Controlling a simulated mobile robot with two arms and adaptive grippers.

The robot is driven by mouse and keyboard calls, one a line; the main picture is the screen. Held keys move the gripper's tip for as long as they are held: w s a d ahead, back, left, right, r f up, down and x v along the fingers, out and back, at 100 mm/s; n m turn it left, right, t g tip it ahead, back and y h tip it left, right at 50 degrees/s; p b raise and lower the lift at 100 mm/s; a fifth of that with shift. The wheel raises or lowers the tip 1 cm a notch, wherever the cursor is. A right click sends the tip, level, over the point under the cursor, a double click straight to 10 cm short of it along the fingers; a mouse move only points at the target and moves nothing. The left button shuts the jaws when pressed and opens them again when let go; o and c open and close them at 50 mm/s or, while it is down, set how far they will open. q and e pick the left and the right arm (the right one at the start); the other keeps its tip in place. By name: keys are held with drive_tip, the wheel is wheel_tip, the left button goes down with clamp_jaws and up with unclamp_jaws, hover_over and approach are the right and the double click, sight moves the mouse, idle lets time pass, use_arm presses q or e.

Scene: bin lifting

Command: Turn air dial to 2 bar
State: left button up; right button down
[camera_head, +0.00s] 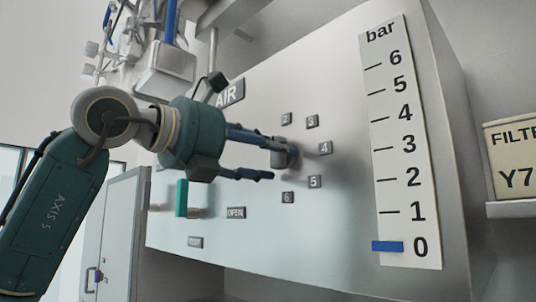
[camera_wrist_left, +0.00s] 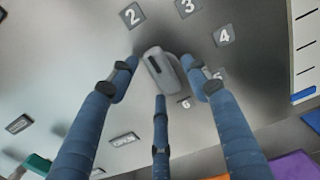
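The air dial is a grey knob (camera_head: 279,152) on the light panel, ringed by small number plates, including a 2 plate (camera_head: 286,120). In the left wrist view the knob (camera_wrist_left: 162,72) has a dark line and is tilted up and left. My left gripper (camera_head: 268,158) is at the knob, with its three blue fingers spread around it. In the wrist view, gaps show beside the knob; contact cannot be told. The bar scale (camera_head: 396,130) has its blue marker (camera_head: 387,246) at 0. My right gripper is not in view.
An AIR sign (camera_head: 230,93) sits above my left gripper. A teal handle (camera_head: 181,198) and an OPEN plate (camera_head: 236,212) are below it. A FILTER box (camera_head: 512,160) stands on a shelf at the right.

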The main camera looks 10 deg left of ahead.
use_arm(q)
drive_tip(key=v, duration=1.2)
idle(0.4)
